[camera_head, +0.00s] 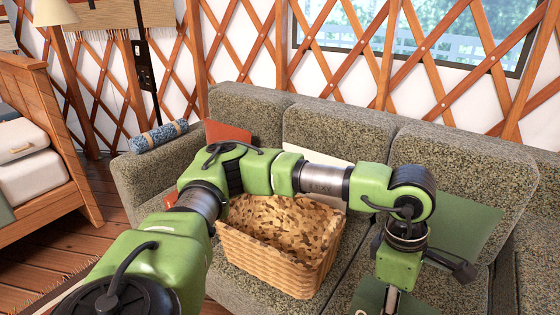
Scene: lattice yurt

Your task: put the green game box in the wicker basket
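The wicker basket (275,262) stands upright on the sofa seat in the middle of the view, with a mottled brown inside; my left arm crosses above its far rim. A dark green flat thing, probably the green game box (369,296), lies at the bottom edge right of the basket, partly cut off by the frame. My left gripper (391,303) points down over this green thing, to the right of the basket. Its fingers are mostly hidden, so I cannot tell whether they touch or hold it. My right gripper is out of view.
The speckled grey-green sofa (455,165) has a backrest behind the basket. A green cushion-like panel (470,222), a red-orange one (228,133) and a white one lean on it. A blue patterned roll (158,136) lies on the left armrest. A wooden bed (40,150) stands at left.

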